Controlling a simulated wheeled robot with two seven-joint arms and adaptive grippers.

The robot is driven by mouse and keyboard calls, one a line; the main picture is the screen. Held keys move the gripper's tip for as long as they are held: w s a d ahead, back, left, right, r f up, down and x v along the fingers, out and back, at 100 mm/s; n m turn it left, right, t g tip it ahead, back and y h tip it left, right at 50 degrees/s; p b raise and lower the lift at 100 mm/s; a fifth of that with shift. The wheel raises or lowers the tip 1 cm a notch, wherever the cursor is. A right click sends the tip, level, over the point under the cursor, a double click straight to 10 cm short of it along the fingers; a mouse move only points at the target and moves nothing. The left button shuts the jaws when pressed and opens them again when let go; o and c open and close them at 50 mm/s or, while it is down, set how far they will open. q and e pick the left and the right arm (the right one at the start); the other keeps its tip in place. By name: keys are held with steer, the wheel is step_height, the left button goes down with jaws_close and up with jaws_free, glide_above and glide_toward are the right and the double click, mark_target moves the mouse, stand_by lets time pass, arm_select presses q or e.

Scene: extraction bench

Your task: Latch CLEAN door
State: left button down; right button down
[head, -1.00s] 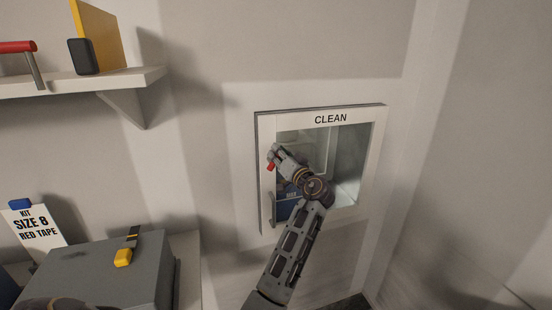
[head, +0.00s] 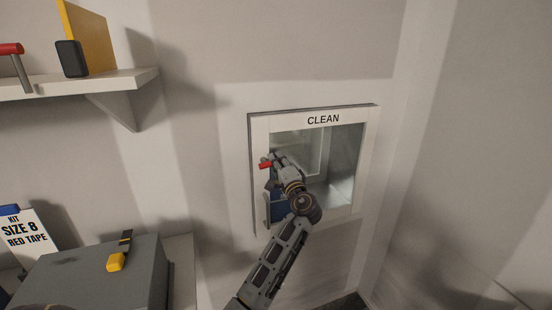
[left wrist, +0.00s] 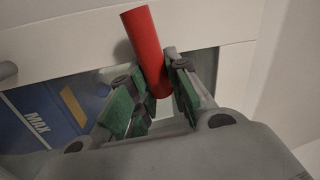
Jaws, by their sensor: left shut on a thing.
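The CLEAN door (head: 324,120) is a white-framed window in the wall at centre right. It looks close to flush with its surround. A red latch grip (head: 265,164) stands at the door's left side and points left. It shows as a red cylinder (left wrist: 145,45) in the left wrist view. My left gripper (head: 272,159) is shut on this red grip, with its green pads (left wrist: 155,98) on both sides of it. My gripper and forearm hide the latch's base and part of the door's left side. My right gripper is not in view.
A blue box marked MAX (left wrist: 45,118) shows behind the glass. A grey case (head: 85,275) with a yellow-ended strap (head: 115,262) and a KIT card (head: 25,235) are at lower left. A shelf (head: 80,84) juts out at upper left. A side wall stands close on the right.

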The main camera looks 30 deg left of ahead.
arm_select(q)
steer(key=shift+d+f+m+p, duration=0.1)
steer(key=shift+f+m+p, duration=0.1)
steer(key=shift+m, duration=0.4)
steer(key=shift+f+m+p, duration=0.1)
steer(key=shift+m+p, duration=0.05)
steer(key=shift+m, duration=0.45)
steer(key=c, duration=1.3)
jaws_free()
steer(key=shift+w+f, duration=0.1)
steer(key=v, duration=1.2)
